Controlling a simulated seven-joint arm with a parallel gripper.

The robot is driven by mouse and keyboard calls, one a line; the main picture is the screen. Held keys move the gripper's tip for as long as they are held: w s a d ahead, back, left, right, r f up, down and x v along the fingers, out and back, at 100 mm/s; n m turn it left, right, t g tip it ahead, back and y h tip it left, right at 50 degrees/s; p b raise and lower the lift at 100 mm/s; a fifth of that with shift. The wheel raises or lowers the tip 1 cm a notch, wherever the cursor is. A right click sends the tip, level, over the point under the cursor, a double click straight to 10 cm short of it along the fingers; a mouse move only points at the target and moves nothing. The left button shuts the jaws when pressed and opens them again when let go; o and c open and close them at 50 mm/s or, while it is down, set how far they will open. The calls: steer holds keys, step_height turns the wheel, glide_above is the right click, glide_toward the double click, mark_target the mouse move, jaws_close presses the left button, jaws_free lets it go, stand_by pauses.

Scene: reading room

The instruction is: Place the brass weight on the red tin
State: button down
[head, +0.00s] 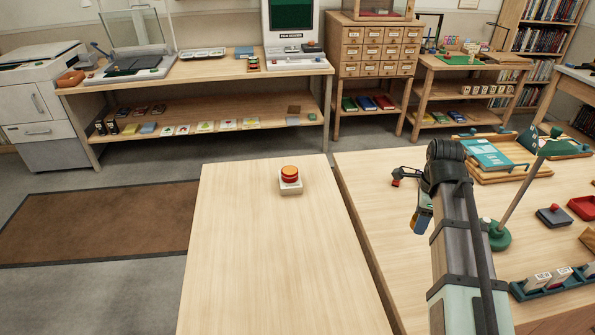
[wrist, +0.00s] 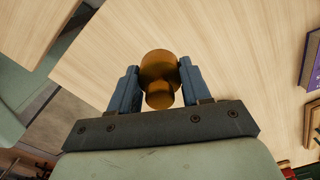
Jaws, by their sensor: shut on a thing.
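My gripper (wrist: 158,80) is shut on the brass weight (wrist: 158,70), a rounded golden-brown piece with a narrower knob, held between two blue fingers. In the head view my gripper (head: 422,220) hangs at the left edge of the right-hand table, and the weight cannot be made out clearly there. A short round red tin (head: 289,174) with an orange-red top sits on a small white block (head: 290,187) near the far end of the middle table. My gripper is to the right of the tin and well apart from it. The tin is not seen in the wrist view.
The middle table (head: 265,260) is otherwise bare. A gap separates it from the right-hand table (head: 375,175), which holds a wooden tray (head: 520,175), a green-based stand (head: 498,238), a dark block (head: 553,216), a red tray (head: 583,207) and a teal rack (head: 550,288).

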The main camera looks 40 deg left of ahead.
steer(key=s+a+r+n, duration=0.2)
steer(key=a, duration=1.5)
steer(key=s+a+r+n, duration=0.1)
steer(key=a+r+n, duration=0.15)
steer(key=a, duration=1.45)
glide_toward(290, 170)
steer(key=shift+n, duration=0.55)
steer(key=shift+f, duration=3.1)
steer(key=shift+f, duration=0.1)
steer(key=c, duration=0.5)
jaws_free()
step_height(290, 170, up, 12)
